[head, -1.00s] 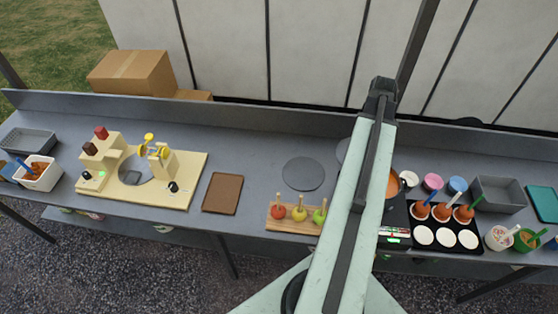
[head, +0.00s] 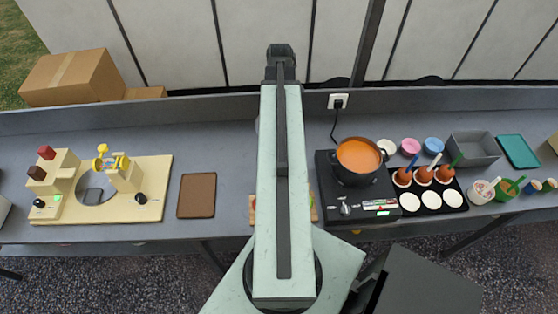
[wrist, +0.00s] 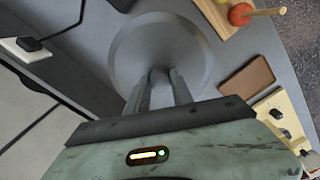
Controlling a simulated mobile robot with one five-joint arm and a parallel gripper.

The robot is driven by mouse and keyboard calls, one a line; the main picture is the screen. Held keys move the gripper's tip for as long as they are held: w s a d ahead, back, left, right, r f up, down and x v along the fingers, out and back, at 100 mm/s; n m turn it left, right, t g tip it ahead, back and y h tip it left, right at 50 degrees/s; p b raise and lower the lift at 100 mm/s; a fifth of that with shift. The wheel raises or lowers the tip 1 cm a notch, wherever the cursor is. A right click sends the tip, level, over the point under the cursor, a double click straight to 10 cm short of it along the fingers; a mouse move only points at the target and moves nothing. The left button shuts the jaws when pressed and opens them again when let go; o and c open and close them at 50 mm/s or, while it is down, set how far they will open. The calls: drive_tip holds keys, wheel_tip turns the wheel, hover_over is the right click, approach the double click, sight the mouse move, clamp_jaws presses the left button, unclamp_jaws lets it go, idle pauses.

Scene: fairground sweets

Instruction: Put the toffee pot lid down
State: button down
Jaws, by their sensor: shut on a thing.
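My gripper (wrist: 160,78) is shut in the wrist view, its fingers at the middle of the toffee pot lid (wrist: 135,45), a round grey disc with a paler rim. The lid is over the grey counter; I cannot tell whether it touches it. In the head view my arm hides the gripper and nearly all of the lid. The toffee pot (head: 358,155) stands uncovered on a black hob (head: 330,190), full of orange toffee. The dark round mat is hidden behind my arm in the head view.
A wooden board (wrist: 222,12) with toffee apples lies close to the lid. A brown board (head: 197,195) and a cream machine base (head: 155,185) are to the left. A wall socket (head: 338,101) is behind the hob. Cups and a grey tray (head: 472,149) stand right.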

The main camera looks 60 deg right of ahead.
drive_tip(key=f+m+b, duration=0.1)
drive_tip(key=f+b, duration=0.5)
drive_tip(key=f, duration=0.1)
drive_tip(key=f+b, duration=0.6)
drive_tip(key=f, duration=0.1)
drive_tip(key=f+m+b, duration=0.1)
drive_tip(key=f+b, duration=0.5)
drive_tip(key=f, duration=0.1)
drive_tip(key=shift+w+f+m+b, duration=0.2)
drive_tip(key=shift+f+m+b, duration=0.1)
drive_tip(key=shift+f, duration=0.05)
drive_tip(key=shift+r, duration=0.2)
drive_tip(key=c, duration=1.5)
unclamp_jaws()
drive_tip(key=shift+f, duration=0.2)
drive_tip(key=shift+c, duration=0.2)
drive_tip(key=o, duration=0.4)
drive_tip(key=shift+r, duration=0.15)
wheel_tip(320, 180, up, 12)
drive_tip(key=p, duration=1.2)
